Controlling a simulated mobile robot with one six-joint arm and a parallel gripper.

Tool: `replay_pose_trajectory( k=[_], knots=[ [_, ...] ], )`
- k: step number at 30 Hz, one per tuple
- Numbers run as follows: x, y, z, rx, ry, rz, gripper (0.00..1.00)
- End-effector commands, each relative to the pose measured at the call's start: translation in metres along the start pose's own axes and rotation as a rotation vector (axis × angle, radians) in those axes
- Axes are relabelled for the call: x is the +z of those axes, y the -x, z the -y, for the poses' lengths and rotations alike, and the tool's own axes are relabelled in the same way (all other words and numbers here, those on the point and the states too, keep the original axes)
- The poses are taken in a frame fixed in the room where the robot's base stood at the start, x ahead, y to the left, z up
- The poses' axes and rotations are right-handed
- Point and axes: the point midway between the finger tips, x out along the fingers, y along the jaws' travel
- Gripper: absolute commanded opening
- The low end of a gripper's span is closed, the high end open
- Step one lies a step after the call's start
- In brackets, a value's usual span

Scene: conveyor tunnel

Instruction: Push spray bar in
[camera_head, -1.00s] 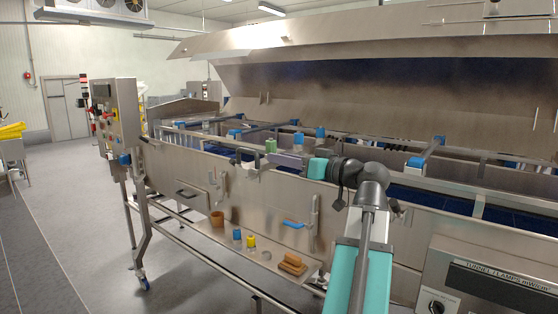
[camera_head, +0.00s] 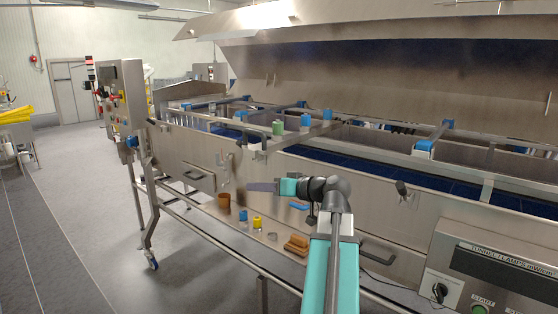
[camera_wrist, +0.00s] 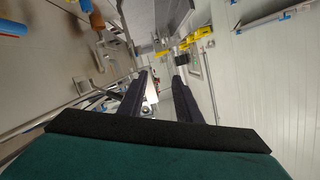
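Several bars cross the open tunnel above the blue belt. One bar (camera_head: 440,132) ends in a blue block (camera_head: 424,147) on the near side, and others lie farther left. I cannot tell which is the spray bar. A green-capped part (camera_head: 278,128) and a blue-capped part (camera_head: 305,120) stand near the tunnel's near edge. My gripper (camera_head: 250,187) is in front of the near side panel, below the rim, pointing left. In the wrist view its two dark fingers (camera_wrist: 161,75) are apart with nothing between them. No bar shows between them.
A shelf below the panel holds a brown cup (camera_head: 224,203), blue and yellow small items (camera_head: 257,223) and a brown brush (camera_head: 297,243). A blue-handled tool (camera_head: 299,206) is by the panel. A control box (camera_head: 120,95) stands at the left end.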

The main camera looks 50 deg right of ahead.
Motion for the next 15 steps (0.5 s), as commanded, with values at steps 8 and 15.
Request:
replay_pose_trajectory(
  k=[8,15],
  knots=[
    [0.107,-0.079,-0.005,-0.007,-0.118,0.200,0.31],
    [0.204,-0.131,0.003,0.001,-0.193,0.381,0.31]
  ],
)
